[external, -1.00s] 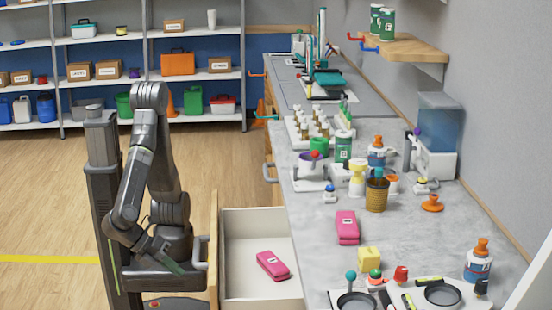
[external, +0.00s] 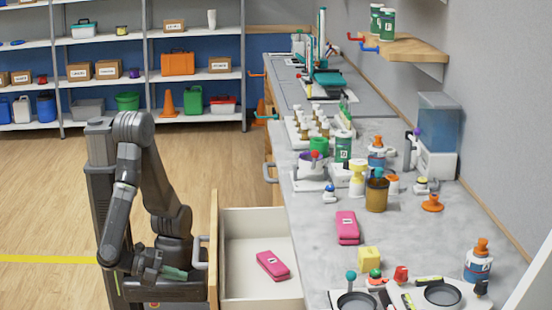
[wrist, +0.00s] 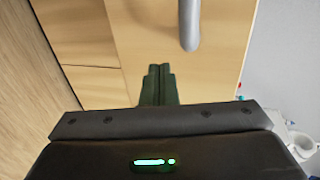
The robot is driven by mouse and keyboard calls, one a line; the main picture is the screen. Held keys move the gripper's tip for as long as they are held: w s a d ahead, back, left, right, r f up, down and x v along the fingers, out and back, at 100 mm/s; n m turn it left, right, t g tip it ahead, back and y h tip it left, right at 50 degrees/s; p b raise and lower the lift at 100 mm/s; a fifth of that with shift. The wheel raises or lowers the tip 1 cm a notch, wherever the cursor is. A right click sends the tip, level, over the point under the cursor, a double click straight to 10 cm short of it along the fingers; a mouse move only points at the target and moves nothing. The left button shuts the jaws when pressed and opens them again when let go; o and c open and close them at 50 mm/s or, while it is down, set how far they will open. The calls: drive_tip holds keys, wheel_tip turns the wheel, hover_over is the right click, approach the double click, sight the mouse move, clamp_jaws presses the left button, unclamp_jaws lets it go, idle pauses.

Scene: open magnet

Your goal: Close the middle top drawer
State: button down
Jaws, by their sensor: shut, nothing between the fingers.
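The open drawer (external: 228,262) juts out to the left from under the grey counter in the external view. A pink case (external: 272,264) lies inside it. Its wooden front (external: 213,245) carries a grey bar handle (external: 201,252). My gripper (external: 180,274) is low, just left of the drawer front, with its fingertips pointing towards it. In the wrist view my gripper (wrist: 158,70) is shut and empty, its dark green fingers facing a pale wooden front (wrist: 140,40). A grey handle (wrist: 190,25) shows above and right of the fingertips. Whether the fingers touch the wood I cannot tell.
The counter (external: 322,225) holds bottles, a pink case (external: 346,227), a yellow block (external: 369,258) and pans. Another drawer handle (external: 269,172) sticks out farther back. The wooden floor (external: 50,220) to the left is clear. Shelves (external: 100,75) stand at the back.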

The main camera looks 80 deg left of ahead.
drive_tip(key=w, duration=0.6)
drive_tip(key=shift+w+f+b, duration=0.25)
drive_tip(key=shift+f+b, duration=0.05)
drive_tip(key=shift+f, duration=0.1)
drive_tip(key=shift+w, duration=0.15)
drive_tip(key=w+b, duration=0.6)
drive_tip(key=w, duration=1.8)
drive_tip(key=shift+w, duration=0.5)
drive_tip(key=shift+w+r, duration=0.1)
drive_tip(key=shift+r, duration=0.1)
